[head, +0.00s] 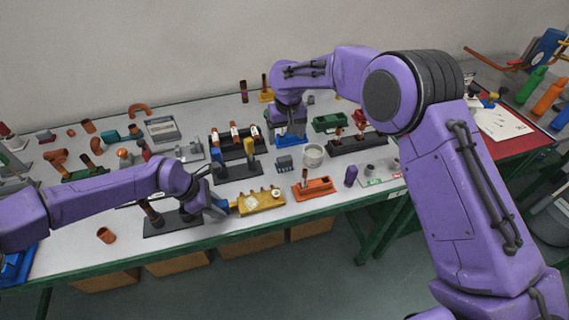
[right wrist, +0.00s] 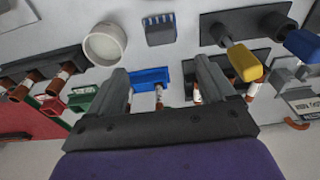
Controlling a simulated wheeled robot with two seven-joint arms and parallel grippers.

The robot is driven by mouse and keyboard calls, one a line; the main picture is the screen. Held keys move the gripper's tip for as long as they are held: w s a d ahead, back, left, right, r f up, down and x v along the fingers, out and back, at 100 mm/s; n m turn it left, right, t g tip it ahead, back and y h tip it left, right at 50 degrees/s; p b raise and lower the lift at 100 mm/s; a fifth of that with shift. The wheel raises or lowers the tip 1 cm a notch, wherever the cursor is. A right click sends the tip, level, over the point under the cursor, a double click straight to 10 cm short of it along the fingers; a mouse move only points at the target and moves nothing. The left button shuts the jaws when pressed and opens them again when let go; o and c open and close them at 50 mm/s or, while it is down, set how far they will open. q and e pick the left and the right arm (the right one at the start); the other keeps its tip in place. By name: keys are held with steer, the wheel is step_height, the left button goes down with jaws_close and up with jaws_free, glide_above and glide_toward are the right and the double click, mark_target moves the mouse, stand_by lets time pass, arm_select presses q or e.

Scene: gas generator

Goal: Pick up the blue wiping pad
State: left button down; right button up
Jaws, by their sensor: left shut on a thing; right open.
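My right gripper (right wrist: 165,80) is open and empty, above a blue tray (right wrist: 150,76) at the back of the table. The blue tray also shows in the head view (head: 291,139).
A yellow block (head: 260,202) lies right beside my left gripper. An orange tray (head: 313,188), a white round cup (head: 313,155) and a dark stand (head: 357,143) with tubes are to the right. A black base (head: 172,223) is at the front left. The table's front edge is close.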

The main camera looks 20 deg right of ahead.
mark_target(284, 158)
steer(key=f, duration=0.6)
steer(key=shift+w, duration=0.35)
step_height(284, 158, down, 4)
steer(key=shift+s+a+f, duration=0.15)
steer(key=shift+f, duration=0.5)
steer(key=c, duration=1)
